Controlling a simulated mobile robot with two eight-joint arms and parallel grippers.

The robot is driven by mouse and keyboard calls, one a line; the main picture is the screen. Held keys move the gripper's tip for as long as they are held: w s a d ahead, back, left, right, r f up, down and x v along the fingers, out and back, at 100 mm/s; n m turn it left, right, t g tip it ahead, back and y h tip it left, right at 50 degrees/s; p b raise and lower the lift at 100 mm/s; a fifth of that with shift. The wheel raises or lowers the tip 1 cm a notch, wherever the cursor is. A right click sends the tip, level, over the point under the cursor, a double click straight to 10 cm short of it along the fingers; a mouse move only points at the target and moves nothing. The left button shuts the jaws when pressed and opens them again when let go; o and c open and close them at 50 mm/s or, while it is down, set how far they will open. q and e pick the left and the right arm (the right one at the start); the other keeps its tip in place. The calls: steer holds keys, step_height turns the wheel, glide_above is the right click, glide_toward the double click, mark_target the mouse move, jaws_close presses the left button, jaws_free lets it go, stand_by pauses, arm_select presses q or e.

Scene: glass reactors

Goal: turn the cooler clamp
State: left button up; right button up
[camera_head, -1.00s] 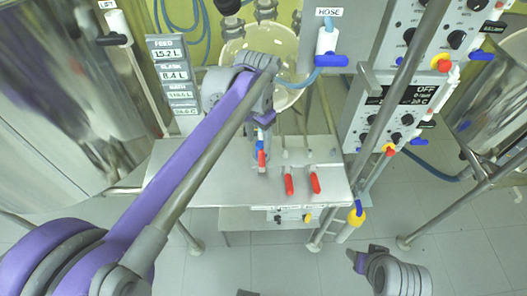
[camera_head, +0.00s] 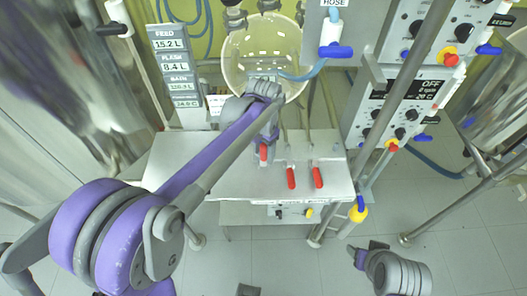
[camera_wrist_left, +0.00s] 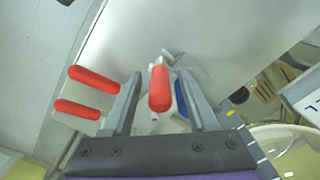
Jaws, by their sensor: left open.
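Three red-handled clamps show on the steel bench. None has a readable label, so I cannot tell by name which is the cooler clamp. The left red handle (camera_head: 263,153) shows just below my left wrist in the head view. In the left wrist view, one red handle (camera_wrist_left: 160,88) stands between the two fingers of my left gripper (camera_wrist_left: 158,96), with a gap visible on each side. The gripper is open. A blue part (camera_wrist_left: 181,98) is partly hidden behind the right-hand finger. In the head view the fingers are largely hidden by the wrist.
Two more red handles (camera_head: 291,178) (camera_head: 317,177) sit to the right on the steel bench (camera_head: 240,188). A round pale vessel (camera_head: 240,75) stands behind my wrist. A blue-handled hose valve (camera_head: 335,51) and control panels (camera_head: 398,105) are at right. My right arm shows at lower right.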

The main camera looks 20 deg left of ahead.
arm_select(q)
steer(key=shift+c, duration=0.2)
jaws_close()
stand_by(1.3)
